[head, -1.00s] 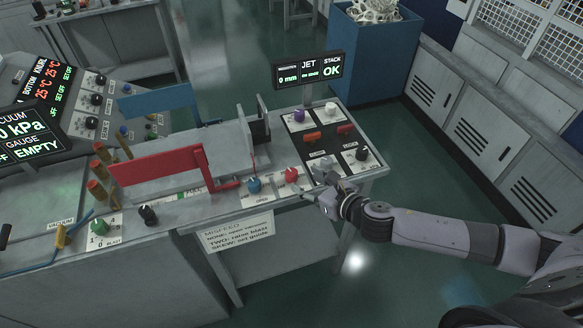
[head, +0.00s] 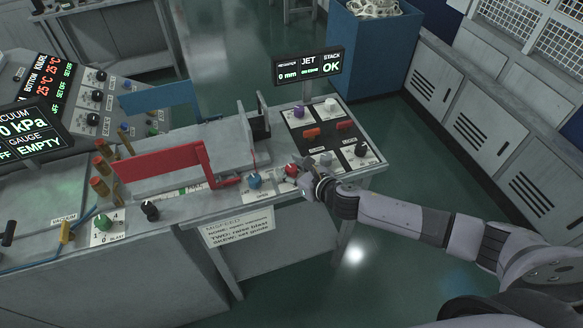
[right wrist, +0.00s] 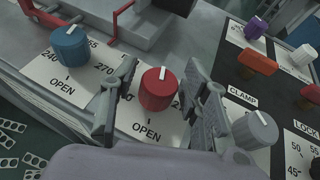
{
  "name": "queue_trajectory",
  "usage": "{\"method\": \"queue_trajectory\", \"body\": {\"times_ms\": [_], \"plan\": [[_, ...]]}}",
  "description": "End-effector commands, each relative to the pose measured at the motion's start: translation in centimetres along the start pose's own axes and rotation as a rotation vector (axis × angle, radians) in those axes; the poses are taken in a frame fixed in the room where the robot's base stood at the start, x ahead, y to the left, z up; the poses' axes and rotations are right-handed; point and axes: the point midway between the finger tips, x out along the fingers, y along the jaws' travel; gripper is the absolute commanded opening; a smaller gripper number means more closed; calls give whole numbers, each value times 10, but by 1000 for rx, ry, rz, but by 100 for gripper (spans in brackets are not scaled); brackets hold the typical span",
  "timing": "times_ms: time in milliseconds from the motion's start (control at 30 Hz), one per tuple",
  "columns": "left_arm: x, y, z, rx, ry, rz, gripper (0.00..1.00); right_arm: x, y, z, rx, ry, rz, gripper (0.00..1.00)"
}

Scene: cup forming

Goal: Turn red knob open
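The red knob (head: 291,170) sits on a white plate near the front edge of the bench. In the right wrist view the red knob (right wrist: 159,89) has a white line on its top that points away from the OPEN mark printed below it. My right gripper (head: 303,178) reaches the knob from the right. In the wrist view its two fingers (right wrist: 163,75) are open, one on each side of the knob, with visible gaps. My left gripper does not show.
A blue knob (right wrist: 70,44) stands left of the red one, and a grey knob (right wrist: 255,130) stands close behind the right finger. A red bracket (head: 165,163) and a dark panel with more knobs are nearby. A display (head: 308,68) stands behind.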

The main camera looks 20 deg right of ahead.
Motion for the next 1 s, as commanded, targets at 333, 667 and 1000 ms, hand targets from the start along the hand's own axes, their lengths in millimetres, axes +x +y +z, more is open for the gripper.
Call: {"method": "queue_trajectory", "body": {"times_ms": [333, 667, 1000], "plan": [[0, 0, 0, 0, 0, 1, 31, 0, 0, 0, 0, 0, 0, 17], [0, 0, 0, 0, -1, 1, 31, 0, 0, 0, 1, 0, -1, 1], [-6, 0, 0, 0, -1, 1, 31, 0, 2, 1, 40, 0, -86, 1]]}}
